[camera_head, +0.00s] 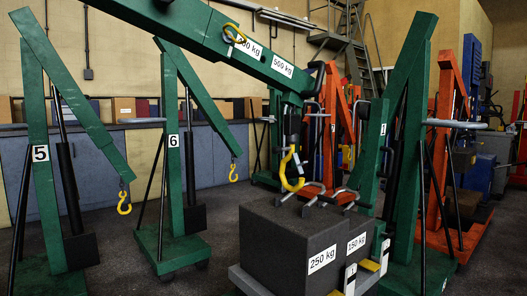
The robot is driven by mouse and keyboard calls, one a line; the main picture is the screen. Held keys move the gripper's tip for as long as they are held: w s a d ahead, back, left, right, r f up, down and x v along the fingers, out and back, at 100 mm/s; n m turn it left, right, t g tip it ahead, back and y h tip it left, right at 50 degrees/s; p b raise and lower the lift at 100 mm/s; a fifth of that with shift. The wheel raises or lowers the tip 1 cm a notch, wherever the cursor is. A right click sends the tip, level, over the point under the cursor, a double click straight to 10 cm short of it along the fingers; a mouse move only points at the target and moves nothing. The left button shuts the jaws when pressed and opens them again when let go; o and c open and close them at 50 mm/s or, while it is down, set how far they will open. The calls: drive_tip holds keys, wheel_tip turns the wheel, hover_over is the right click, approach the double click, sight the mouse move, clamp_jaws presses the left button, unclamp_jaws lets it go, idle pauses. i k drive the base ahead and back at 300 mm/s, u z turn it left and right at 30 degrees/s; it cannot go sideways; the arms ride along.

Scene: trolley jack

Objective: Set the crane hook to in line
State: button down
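A large green crane, numbered 1 (403,150), stands right of centre. Its boom (215,35) reaches across the top of the picture and carries kilogram labels. A yellow crane hook (291,172) hangs on a dark fitting just above the dark weight block (290,235) marked 250 kg. A smaller yellow hook (236,33) shows on the boom. I cannot make out the hook's exact angle to the boom. I do not see my gripper in this view.
Green cranes numbered 5 (40,175) and 6 (173,165) stand at the left, each with a yellow hook hanging. A 150 kg block (358,236) sits beside the larger block on a low trolley (250,283). Orange cranes (445,170) stand behind.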

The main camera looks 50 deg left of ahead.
sight(278, 150)
drive_tip(key=u, duration=0.7)
drive_tip(key=i, duration=0.95)
drive_tip(key=u, duration=1.65)
drive_tip(key=i, duration=0.6)
drive_tip(key=u, duration=0.4)
